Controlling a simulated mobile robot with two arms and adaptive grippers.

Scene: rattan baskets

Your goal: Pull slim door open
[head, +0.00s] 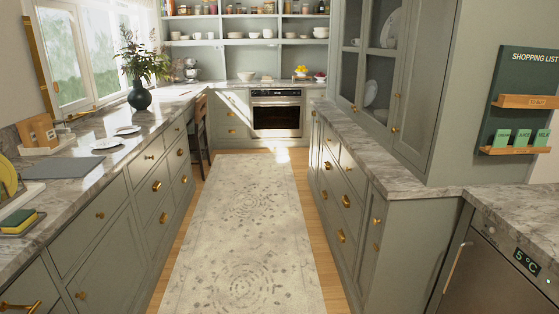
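Two narrow grey-green doors show in the head view, and I cannot tell which one is the slim door. One is a narrow lower door (371,262) at the end of the right counter run, with brass knobs near its edge. The other is a tall narrow upper door (426,95) beside the glass-fronted cabinet. Both look shut. Neither of my grippers is in view.
A patterned runner rug (245,235) lies along the clear aisle between the counters. A steel appliance (490,275) reading 5 °C stands at the lower right. The left counter drawers (95,235) are closed. An oven (276,117) and a chair (201,130) are at the back.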

